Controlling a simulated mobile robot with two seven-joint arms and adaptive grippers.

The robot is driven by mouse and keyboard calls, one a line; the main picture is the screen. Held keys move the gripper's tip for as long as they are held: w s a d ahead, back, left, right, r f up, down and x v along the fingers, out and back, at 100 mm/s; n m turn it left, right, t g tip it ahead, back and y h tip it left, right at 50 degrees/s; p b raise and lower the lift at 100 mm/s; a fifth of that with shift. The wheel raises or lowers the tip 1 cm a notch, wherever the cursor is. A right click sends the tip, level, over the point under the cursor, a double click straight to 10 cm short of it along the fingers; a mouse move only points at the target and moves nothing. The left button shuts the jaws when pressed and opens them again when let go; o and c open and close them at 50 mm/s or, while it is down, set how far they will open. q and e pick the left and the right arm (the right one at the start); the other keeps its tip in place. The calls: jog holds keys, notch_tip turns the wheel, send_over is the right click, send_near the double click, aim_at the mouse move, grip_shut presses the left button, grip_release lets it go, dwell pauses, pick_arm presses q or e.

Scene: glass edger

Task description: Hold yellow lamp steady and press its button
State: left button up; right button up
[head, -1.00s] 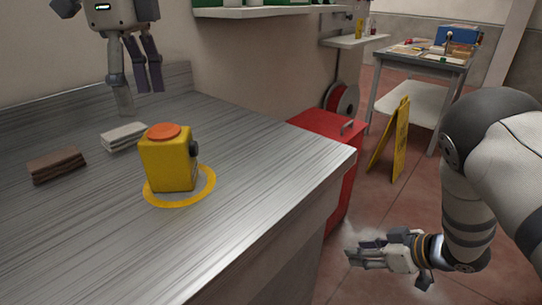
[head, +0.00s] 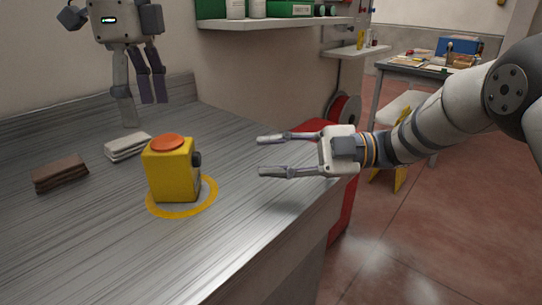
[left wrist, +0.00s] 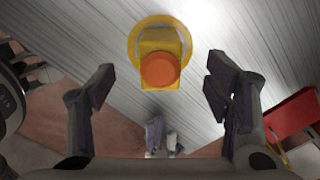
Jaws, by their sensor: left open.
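The yellow lamp (head: 172,178) is a boxy yellow body with an orange-red button (head: 168,142) on top and a dark round part on its right side. It stands upright on the metal counter on a yellow ring (head: 182,211). In the left wrist view the lamp's button (left wrist: 160,70) lies beyond and between my finger tips. My left gripper (head: 140,112) is open and empty, above the counter behind and left of the lamp. My right gripper (head: 262,155) is open and empty, fingers pointing left toward the lamp, with a gap between them.
A brown stack (head: 60,174) and a whitish stack (head: 128,146) of cloths or pads lie left of the lamp. A wall shelf (head: 275,23) with green boxes is at the back. A red cabinet (head: 345,205) stands beyond the counter's right edge. The counter front is clear.

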aim_at(159, 168)
jog(key=shift+s+a+r+n, duration=0.2)
jog(key=shift+a+n, duration=0.1)
jog(key=shift+n, duration=0.1)
jog(key=shift+f, duration=0.15)
pick_arm(q)
notch_tip(159, 168, down, 12)
jog(key=shift+f, duration=0.1)
jog(key=c, duration=1.3)
jog(key=shift+c, duration=1)
pick_arm(e)
jog(key=shift+c, duration=0.8)
grip_shut()
